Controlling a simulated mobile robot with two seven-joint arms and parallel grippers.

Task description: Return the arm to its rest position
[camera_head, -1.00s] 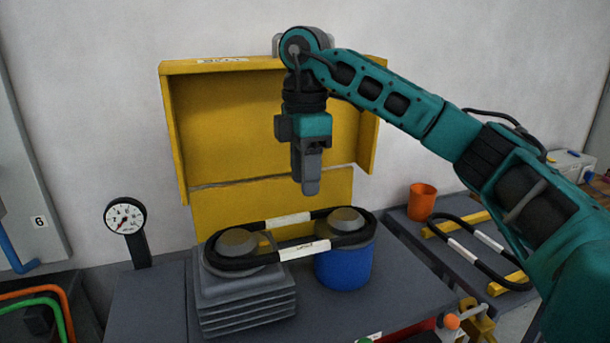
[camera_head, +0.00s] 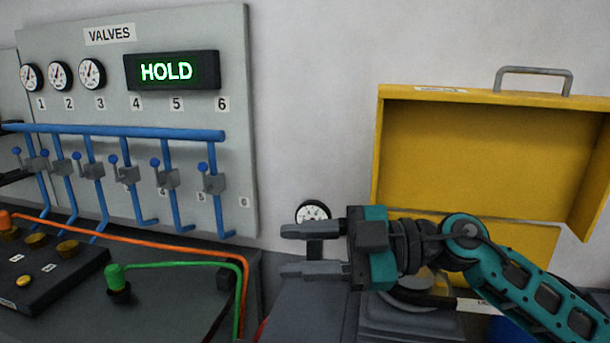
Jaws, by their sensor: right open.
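My right arm reaches in from the lower right. Its gripper (camera_head: 310,250) points left with its two grey fingers apart and nothing between them. It is in front of the small round gauge (camera_head: 312,211) and part of the grey stepped block (camera_head: 408,318). A black and white belt loop (camera_head: 470,304) lies on the block, mostly hidden behind my arm. The blue drum (camera_head: 508,328) shows only a sliver beside my arm. My left gripper does not show.
A yellow open-fronted box (camera_head: 480,160) stands at the back right. A valve panel (camera_head: 232,120) with blue pipes and a display (camera_head: 172,71) reading HOLD is on the left. Orange (camera_head: 120,236) and green (camera_head: 190,264) hoses run over the dark bench at the lower left.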

